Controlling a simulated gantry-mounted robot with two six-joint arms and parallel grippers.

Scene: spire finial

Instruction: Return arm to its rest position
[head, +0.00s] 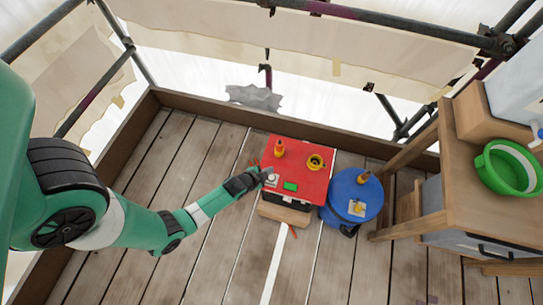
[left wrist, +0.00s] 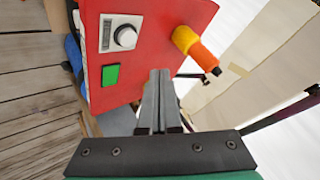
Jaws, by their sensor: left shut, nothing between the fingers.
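My left arm reaches in from the left in the head view, stretched out over the wooden deck. My left gripper (head: 264,175) is at the left edge of a red box (head: 303,166). In the left wrist view its two fingers (left wrist: 159,76) are shut together with nothing between them. They point at the edge of the red box (left wrist: 150,15), beside a green button (left wrist: 110,75) and a dial with a round knob (left wrist: 124,37). I cannot tell whether they touch the box. My right gripper is not in view.
A wooden bench (head: 452,190) with a green bowl (head: 508,168) is at far right. Scaffold rails (head: 380,18) enclose the deck (head: 160,165), clear at left.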

